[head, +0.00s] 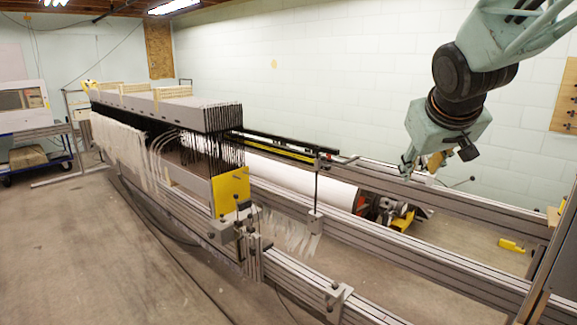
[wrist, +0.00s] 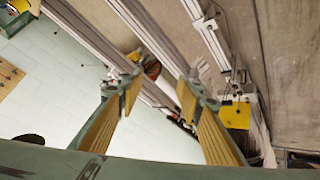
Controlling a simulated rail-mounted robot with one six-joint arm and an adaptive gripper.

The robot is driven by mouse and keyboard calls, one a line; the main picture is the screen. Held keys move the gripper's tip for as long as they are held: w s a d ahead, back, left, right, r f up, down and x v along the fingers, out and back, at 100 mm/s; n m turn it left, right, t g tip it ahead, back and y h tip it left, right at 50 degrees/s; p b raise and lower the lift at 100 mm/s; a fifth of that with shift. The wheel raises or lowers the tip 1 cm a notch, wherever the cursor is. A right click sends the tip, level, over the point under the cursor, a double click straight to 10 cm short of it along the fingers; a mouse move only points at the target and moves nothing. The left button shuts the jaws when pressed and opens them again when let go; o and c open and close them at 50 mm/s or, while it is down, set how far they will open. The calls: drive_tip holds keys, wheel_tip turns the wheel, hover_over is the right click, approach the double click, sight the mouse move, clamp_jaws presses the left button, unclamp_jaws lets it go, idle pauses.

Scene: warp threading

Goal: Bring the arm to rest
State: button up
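My arm comes in from the upper right in the head view and ends with my gripper (head: 424,163) pointing down above the rear rail. In the wrist view my gripper (wrist: 160,88) shows two fingers with yellow pads standing well apart. Nothing is held between them. The warp-threading machine (head: 165,103) stands left of my gripper, with hanging dark heddles and white threads at its end. A yellow plate (head: 231,191) is on its near end; a yellow part also shows in the wrist view (wrist: 236,115). My gripper appears clear of the machine.
The front rail (head: 390,288) and the rear rail (head: 470,212) run lengthwise. A white roll (head: 300,180) lies between them. A yellow object (head: 511,245) is at the right. A blue cart (head: 35,165) stands far left. The floor at the left front is open.

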drive_tip(key=s+a+f+g, duration=0.1)
drive_tip(key=s+a+f, duration=0.1)
drive_tip(key=s, duration=1.1)
drive_tip(key=s+a+f+m+g+y, duration=0.1)
drive_tip(key=s+a, duration=0.4)
drive_tip(key=s, duration=0.9)
drive_tip(key=s+a+f+g+y, duration=0.1)
drive_tip(key=s+a+f+g, duration=0.1)
drive_tip(key=s, duration=1.2)
drive_tip(key=shift+a+f, duration=0.8)
drive_tip(key=shift+a, duration=0.35)
